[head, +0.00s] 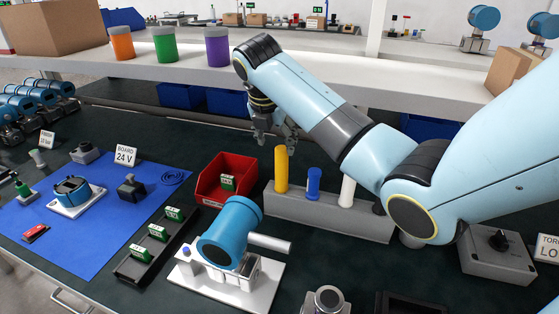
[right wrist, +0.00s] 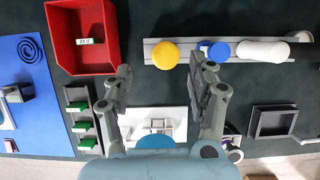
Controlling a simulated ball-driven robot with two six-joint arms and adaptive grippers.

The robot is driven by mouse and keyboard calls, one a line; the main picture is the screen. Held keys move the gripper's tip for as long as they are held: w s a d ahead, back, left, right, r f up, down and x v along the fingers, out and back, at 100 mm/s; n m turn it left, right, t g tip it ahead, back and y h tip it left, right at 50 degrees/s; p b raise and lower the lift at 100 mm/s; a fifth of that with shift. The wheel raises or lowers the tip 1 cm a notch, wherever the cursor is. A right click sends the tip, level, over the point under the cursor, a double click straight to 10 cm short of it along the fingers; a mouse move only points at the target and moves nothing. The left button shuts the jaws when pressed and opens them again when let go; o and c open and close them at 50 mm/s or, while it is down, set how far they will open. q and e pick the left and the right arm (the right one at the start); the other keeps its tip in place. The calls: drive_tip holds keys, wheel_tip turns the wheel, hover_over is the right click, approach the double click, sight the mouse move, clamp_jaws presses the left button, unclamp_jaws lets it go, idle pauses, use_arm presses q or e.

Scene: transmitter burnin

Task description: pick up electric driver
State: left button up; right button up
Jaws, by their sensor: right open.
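A grey rack (head: 330,215) holds an upright yellow handle (head: 281,170), a shorter blue handle (head: 313,183) and a white handle (head: 347,190). I cannot tell for sure which of these is the electric driver. In the right wrist view the yellow top (right wrist: 165,55), blue top (right wrist: 219,51) and white handle (right wrist: 262,51) stand in a row on the rack. My right gripper (head: 275,138) is open and empty, above and behind the yellow handle in the head view. It also shows in the right wrist view (right wrist: 162,78), fingers apart. My left gripper is not in view.
A red bin (head: 205,185) stands left of the rack. A blue transmitter (head: 228,230) sits on a white plate in front. A black tray (head: 140,262) holds green-labelled modules. A blue mat (head: 90,245) lies left. A shelf (head: 150,70) with coloured jars runs behind.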

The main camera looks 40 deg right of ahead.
sight(279, 149)
drive_tip(key=x, duration=0.4)
drive_tip(key=shift+s, duration=0.1)
drive_tip(key=shift+d+f, duration=0.15)
drive_tip(key=shift+f, duration=0.2)
drive_tip(key=x, duration=0.5)
drive_tip(key=shift+s+d+f, duration=0.1)
drive_tip(key=shift+s+f, duration=0.05)
drive_tip(key=shift+f, duration=0.15)
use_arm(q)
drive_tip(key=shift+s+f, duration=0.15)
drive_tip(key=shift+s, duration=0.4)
use_arm(e)
drive_tip(key=c, duration=0.4)
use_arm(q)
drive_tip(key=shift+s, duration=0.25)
use_arm(e)
clamp_jaws()
